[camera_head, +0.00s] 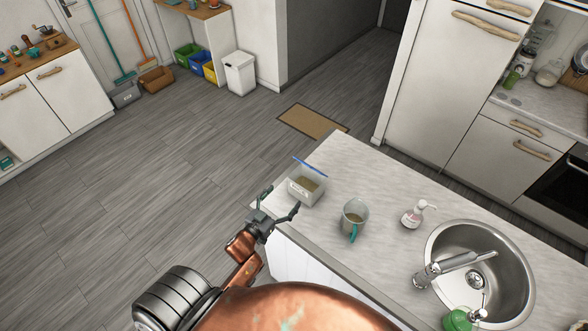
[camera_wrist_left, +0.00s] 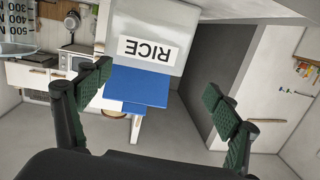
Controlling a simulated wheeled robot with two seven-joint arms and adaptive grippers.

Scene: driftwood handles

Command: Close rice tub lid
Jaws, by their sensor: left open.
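The rice tub (camera_head: 303,196) is a clear box on the near left corner of the counter, with brownish grains inside. Its blue lid (camera_head: 310,167) stands raised at the tub's far edge, seen almost edge-on, so the tub is open on top. In the left wrist view the tub's white RICE label (camera_wrist_left: 148,50) appears upside down, with the blue lid (camera_wrist_left: 138,88) below it. My left gripper (camera_head: 282,200) is open and empty beside the tub, at its left. Its two fingers (camera_wrist_left: 157,90) spread either side of the lid in the wrist view, apart from it. My right gripper is not visible.
A measuring jug (camera_head: 355,216) with a teal handle stands right of the tub. The grey counter (camera_head: 385,180) is clear behind the tub and jug. Open floor lies to the left.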

